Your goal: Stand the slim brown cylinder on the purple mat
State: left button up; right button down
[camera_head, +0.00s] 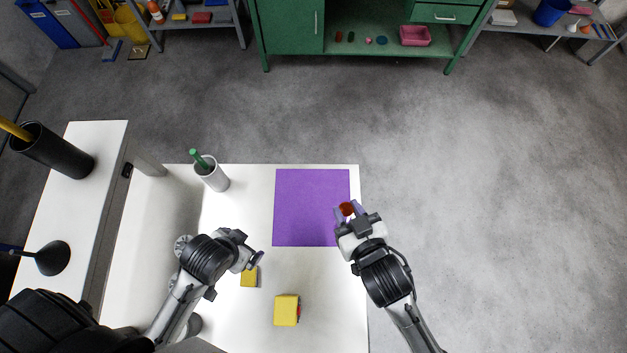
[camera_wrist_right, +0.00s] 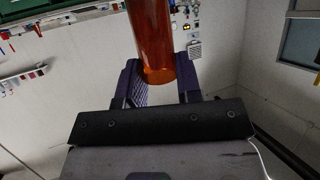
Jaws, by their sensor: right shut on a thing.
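The purple mat (camera_head: 300,205) lies flat on the white table, bare apart from my right gripper over its right edge. My right gripper (camera_head: 346,213) is shut on the slim brown cylinder (camera_head: 347,208), whose reddish-brown end shows between the fingers. In the right wrist view the cylinder (camera_wrist_right: 151,40) looks amber-brown and glossy, rising between the fingers (camera_wrist_right: 155,80) and out of the top of the picture. Its height over the mat is hard to tell. My left gripper (camera_head: 256,261) is below the mat's lower left corner; its finger gap is not clear.
A small yellow block (camera_head: 249,279) and a larger yellow block (camera_head: 286,310) lie near the front. The table's right edge is close to the mat. A dark holder (camera_head: 60,152) stands far left.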

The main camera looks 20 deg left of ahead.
jog(key=w+a+f+b, duration=0.1)
jog(key=w+a+f, duration=0.4)
jog(key=a+f, duration=0.5)
jog(key=shift+w+a+f, duration=0.15)
jog(key=shift+w+f, duration=0.1)
jog(key=shift+f, duration=0.65)
jog(key=c, duration=0.8)
grip_release()
jog(key=v, duration=1.2)
jog(key=shift+p, duration=0.3)
